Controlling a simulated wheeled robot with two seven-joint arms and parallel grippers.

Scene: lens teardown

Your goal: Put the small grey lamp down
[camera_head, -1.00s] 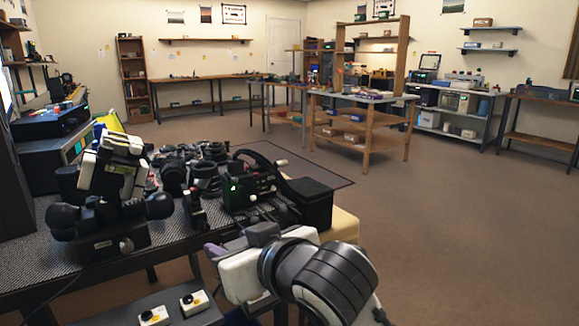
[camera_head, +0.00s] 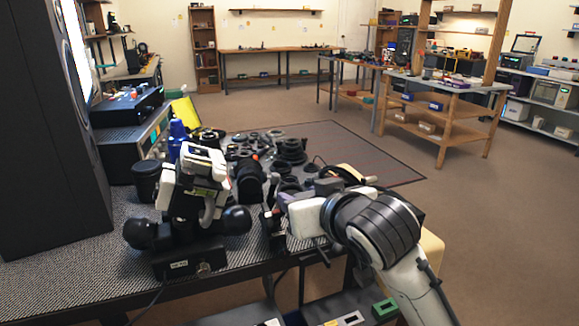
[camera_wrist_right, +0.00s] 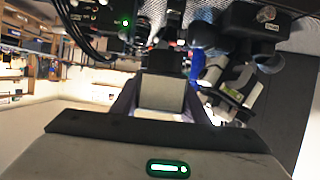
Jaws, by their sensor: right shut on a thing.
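My right gripper (camera_head: 283,200) reaches in from the lower right, its white body beside the front edge of the bench. In the wrist view my right gripper (camera_wrist_right: 160,100) is shut on a small grey block, which looks like the small grey lamp (camera_wrist_right: 160,92). The lamp sits between two purplish fingers, with a dark part behind it. In the head view the lamp is mostly hidden, and I cannot tell whether it touches the bench. My left gripper is not in view.
The grey textured bench (camera_head: 60,262) is crowded. A white and black microscope-like device (camera_head: 200,180) stands left of the gripper. Several black lens parts (camera_head: 290,150) lie behind. A tall black cabinet (camera_head: 45,140) stands at left. Bare bench shows at front left.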

